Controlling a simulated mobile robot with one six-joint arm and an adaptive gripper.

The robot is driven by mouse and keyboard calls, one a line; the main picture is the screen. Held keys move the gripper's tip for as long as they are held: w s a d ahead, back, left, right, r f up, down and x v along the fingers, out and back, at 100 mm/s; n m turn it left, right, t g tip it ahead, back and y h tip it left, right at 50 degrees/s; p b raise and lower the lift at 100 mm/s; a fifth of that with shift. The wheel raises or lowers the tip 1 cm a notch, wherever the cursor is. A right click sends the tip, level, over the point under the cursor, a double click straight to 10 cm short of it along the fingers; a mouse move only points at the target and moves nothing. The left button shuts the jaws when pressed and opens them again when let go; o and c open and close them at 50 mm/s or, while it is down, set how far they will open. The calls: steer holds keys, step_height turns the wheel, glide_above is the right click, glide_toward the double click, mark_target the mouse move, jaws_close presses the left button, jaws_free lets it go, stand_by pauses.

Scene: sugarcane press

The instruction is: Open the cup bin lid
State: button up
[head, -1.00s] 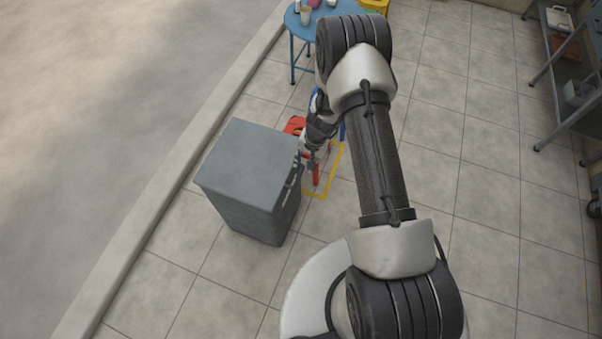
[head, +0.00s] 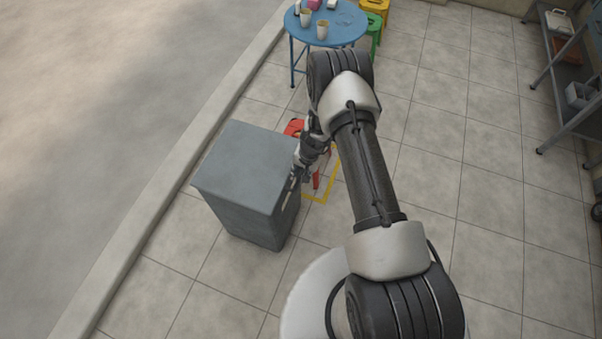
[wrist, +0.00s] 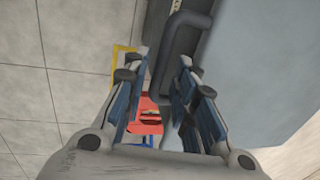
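The cup bin is a grey box (head: 240,212) with a flat grey lid (head: 245,165), which looks closed. In the wrist view the bin's grey surface (wrist: 255,60) fills the right side. A dark bar handle (wrist: 178,42) stands out from it. My gripper (head: 296,182) is at the right side of the bin, just below the lid edge. In the wrist view my gripper (wrist: 164,68) is open, with part of the handle showing between its fingertips. I cannot tell whether the fingers touch it. In the head view my gripper hides most of the handle area.
A grey shelf (head: 572,95) stands at right. Tiled floor is clear between.

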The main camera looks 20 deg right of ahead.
jaws_close()
stand_by(0.3)
